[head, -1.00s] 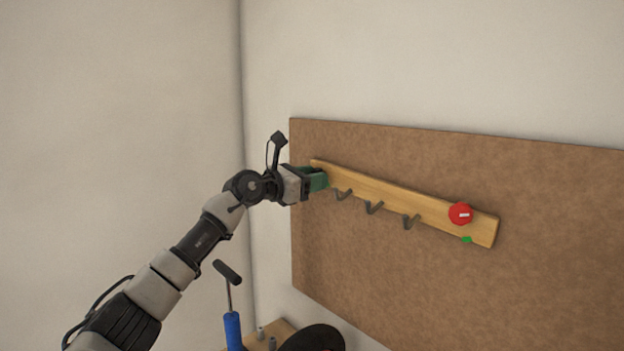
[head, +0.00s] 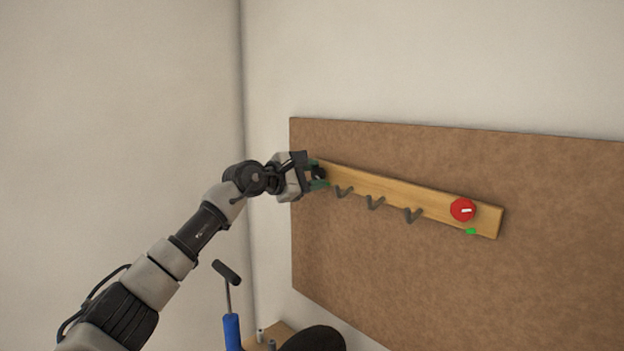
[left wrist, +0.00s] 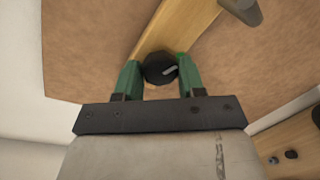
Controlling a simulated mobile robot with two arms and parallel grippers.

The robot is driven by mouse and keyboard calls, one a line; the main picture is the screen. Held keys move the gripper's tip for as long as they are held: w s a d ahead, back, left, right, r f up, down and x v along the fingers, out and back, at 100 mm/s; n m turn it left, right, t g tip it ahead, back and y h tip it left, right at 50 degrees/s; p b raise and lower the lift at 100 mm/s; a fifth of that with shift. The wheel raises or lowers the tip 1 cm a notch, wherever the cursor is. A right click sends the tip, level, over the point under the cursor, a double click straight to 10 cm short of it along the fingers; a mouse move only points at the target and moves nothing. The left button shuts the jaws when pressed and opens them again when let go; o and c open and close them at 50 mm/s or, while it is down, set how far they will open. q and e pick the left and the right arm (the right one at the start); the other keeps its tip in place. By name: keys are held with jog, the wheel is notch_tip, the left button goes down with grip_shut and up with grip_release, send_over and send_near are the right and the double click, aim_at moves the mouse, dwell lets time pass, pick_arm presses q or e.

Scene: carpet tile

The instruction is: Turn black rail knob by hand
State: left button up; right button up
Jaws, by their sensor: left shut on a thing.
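The black rail knob (left wrist: 160,68) sits at the left end of the wooden rail (head: 390,193) and has a pale mark on its face. In the left wrist view it lies between the green fingers of my left gripper (left wrist: 159,78), which is shut on it. In the head view the left gripper (head: 319,175) is at the rail's left end, and the black knob (head: 319,173) is partly hidden there. A red knob (head: 462,209) with a white mark is at the rail's right end, with a small green patch (head: 471,231) below it. My right gripper is not in view.
The rail is on a brown board (head: 400,270) on the wall. Several grey hooks (head: 376,203) stick out below the rail, just right of the gripper. A blue pump with a black handle (head: 232,328) and a round black object (head: 313,340) are below.

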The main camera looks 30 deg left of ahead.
pick_arm(q)
jog(key=m+y, duration=0.1)
jog(key=m, duration=0.4)
dwell(0.6)
jog(key=o, duration=0.9)
jog(key=shift+r, duration=0.1)
jog(key=b+v, duration=0.5)
jog(key=v, duration=0.6)
jog(key=shift+w+d, duration=0.1)
